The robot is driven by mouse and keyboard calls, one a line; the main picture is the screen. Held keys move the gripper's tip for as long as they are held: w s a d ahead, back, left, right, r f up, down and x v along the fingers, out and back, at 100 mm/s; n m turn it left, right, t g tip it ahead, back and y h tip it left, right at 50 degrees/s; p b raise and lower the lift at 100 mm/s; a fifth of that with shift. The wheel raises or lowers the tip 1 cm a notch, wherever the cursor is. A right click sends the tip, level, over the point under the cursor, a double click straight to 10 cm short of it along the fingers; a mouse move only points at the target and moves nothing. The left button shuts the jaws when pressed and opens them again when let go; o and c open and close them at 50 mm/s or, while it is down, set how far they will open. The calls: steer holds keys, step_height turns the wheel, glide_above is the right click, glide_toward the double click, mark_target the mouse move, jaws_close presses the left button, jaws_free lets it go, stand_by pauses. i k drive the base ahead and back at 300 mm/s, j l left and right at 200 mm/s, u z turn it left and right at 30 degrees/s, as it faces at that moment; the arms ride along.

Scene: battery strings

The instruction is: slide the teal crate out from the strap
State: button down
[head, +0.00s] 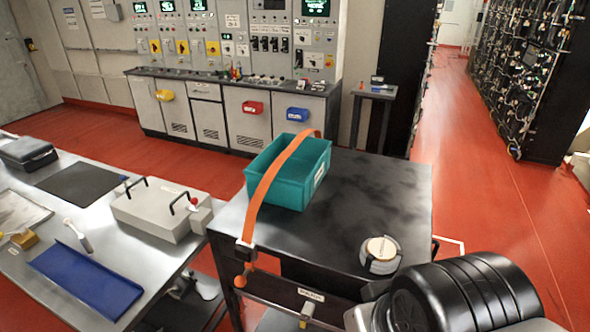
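The teal crate (305,184) stands upright on the black-topped cart (375,190), towards its back left. It looks empty in the part I can see. An orange strap (263,196) runs over the crate from its far right rim, across the left part of its opening, and down to a dark buckle (244,250) at the cart's front left edge. An orange knob or strap end (240,281) hangs below the buckle. My arm shows as black and grey links at the bottom right.
A steel bench (80,215) on the left holds a grey box with handles (160,210), a blue angled tray (85,280) and a dark mat (82,183). The cart top right of the crate is clear.

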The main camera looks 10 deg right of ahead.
mark_target(294, 186)
steer(key=i+j+z, duration=0.15)
steer(key=j, duration=0.2)
steer(key=i+j+z, duration=0.2)
steer(key=j, duration=0.2)
steer(key=j+z, duration=0.15)
steer(key=j, duration=0.2)
steer(key=i+j+z, duration=0.2)
steer(key=j, duration=0.2)
steer(key=i+j+z, duration=0.25)
steer(key=j, duration=0.3)
steer(key=i+j+z, duration=0.15)
steer(key=i+j, duration=0.05)
steer(key=j, duration=0.1)
